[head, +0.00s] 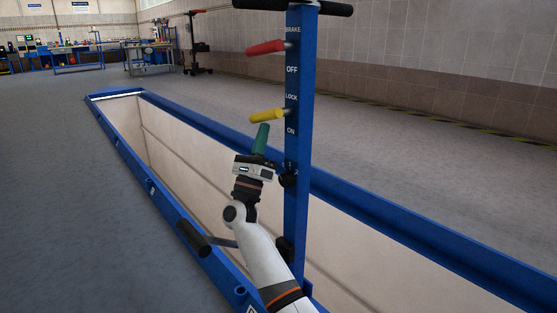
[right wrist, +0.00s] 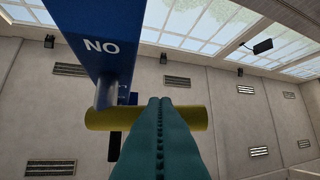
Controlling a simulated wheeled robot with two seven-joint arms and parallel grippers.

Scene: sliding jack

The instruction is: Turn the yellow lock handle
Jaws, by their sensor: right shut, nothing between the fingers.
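The yellow lock handle (head: 266,115) sticks out to the left from the blue post (head: 296,200), between the words LOCK and ON. My right gripper (head: 264,127) points up from below, its green fingers shut and empty, with the tips just under the handle. In the right wrist view the yellow handle (right wrist: 195,118) lies crosswise behind the shut fingers (right wrist: 160,101), which hide its middle. I cannot tell whether they touch it. My left gripper is not in view.
A red handle (head: 266,47) sits higher on the post, and a black crossbar (head: 330,8) tops it. A long pit with a blue rim (head: 400,225) runs beneath. A black-ended lever (head: 194,238) is at lower left. The space left of the yellow handle is clear.

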